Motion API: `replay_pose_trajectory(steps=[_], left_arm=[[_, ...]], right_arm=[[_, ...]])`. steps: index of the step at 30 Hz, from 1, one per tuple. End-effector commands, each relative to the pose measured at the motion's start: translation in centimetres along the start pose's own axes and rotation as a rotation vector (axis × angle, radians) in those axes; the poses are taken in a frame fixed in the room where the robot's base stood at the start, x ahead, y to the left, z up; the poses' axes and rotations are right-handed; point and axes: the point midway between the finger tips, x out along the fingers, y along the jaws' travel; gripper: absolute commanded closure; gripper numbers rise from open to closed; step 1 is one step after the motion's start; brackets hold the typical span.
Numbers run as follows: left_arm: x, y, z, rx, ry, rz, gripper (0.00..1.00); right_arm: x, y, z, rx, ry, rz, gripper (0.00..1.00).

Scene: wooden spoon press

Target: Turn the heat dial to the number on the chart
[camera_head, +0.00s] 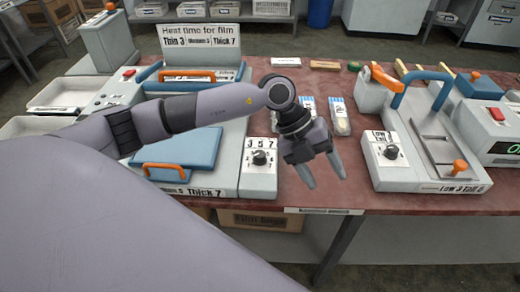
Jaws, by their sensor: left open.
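The heat dial (259,158) is a black knob on a white panel marked 3, 5 and 7, at the front right of the left press (226,182). Where its pointer stands is too small to tell. The chart (200,36) stands at the back of that press, headed "Heat time for film", with Thin 3, a less legible middle entry with 5, and Thick 7. A label on the press front ends in "Thick 7". My left gripper (327,178) is open and empty, pointing down just right of the dial, apart from it. My right gripper is not in view.
A second machine (425,150) with its own black knob (391,152) and an orange-and-blue handle stands at the right. Small packets (340,117) lie between the machines. The red tabletop (335,192) is bare near its front edge.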

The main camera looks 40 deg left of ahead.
Motion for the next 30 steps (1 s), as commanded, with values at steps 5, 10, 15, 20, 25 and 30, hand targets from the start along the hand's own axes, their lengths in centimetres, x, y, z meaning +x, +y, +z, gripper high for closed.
replay_pose_trajectory(steps=[5,10,15,20,25,30], left_arm=[[-5.8,6.5,5.5,-0.134,-0.191,0.372,0.41],[-10.1,9.8,7.6,-0.243,-0.301,0.555,0.41],[-10.7,11.0,8.1,-0.276,-0.326,0.604,0.41],[-8.9,12.4,8.5,-0.275,-0.323,0.605,0.41],[-6.9,13.8,9.1,-0.273,-0.323,0.602,0.41],[-5.7,14.6,9.4,-0.272,-0.323,0.599,0.41]], right_arm=[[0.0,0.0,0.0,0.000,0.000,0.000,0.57],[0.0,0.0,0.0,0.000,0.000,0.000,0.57],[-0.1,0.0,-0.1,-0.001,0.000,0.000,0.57],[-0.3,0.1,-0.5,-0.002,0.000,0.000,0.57],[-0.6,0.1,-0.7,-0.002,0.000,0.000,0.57],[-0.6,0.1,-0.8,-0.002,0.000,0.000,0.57]])
